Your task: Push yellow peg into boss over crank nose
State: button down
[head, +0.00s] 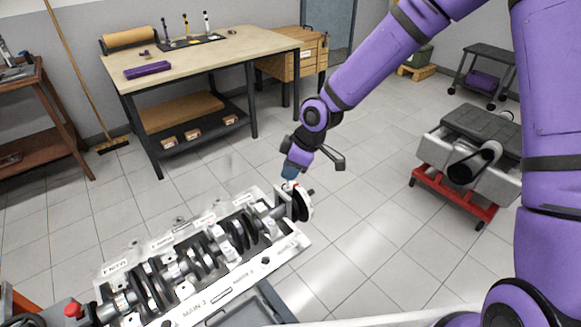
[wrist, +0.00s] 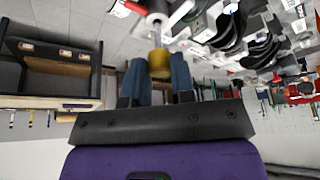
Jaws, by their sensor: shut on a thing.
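My gripper (head: 290,174) is above the right end of the engine block. In the wrist view, its two blue fingers (wrist: 160,75) are shut on the yellow peg (wrist: 159,63). A grey cylindrical part (wrist: 157,20) extends beyond the peg, in line with it, towards a white part at the top edge; I cannot tell how deep anything sits in the boss. The crankshaft (head: 203,252) lies in the pale block (head: 238,283). Its right end carries a dark and white disc (head: 303,203), close below my gripper. The peg and boss cannot be made out in the head view.
A workbench (head: 205,50) with a purple box (head: 148,70) and upright tools stands at the back. A red stand with a grey engine part (head: 465,160) is at the right. The tiled floor between them is open. A red button (head: 73,309) is at lower left.

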jog(key=shift+f, duration=1.9)
dwell(1.0)
jog(key=c, duration=1.2)
grip_release()
jog(key=shift+r, duration=1.5)
jog(key=o, duration=0.6)
jog(key=shift+c, duration=0.2)
jog(key=shift+r, duration=0.1)
jog(key=v, duration=1)
jog(key=shift+r, duration=0.3)
jog(key=shift+d, duration=0.1)
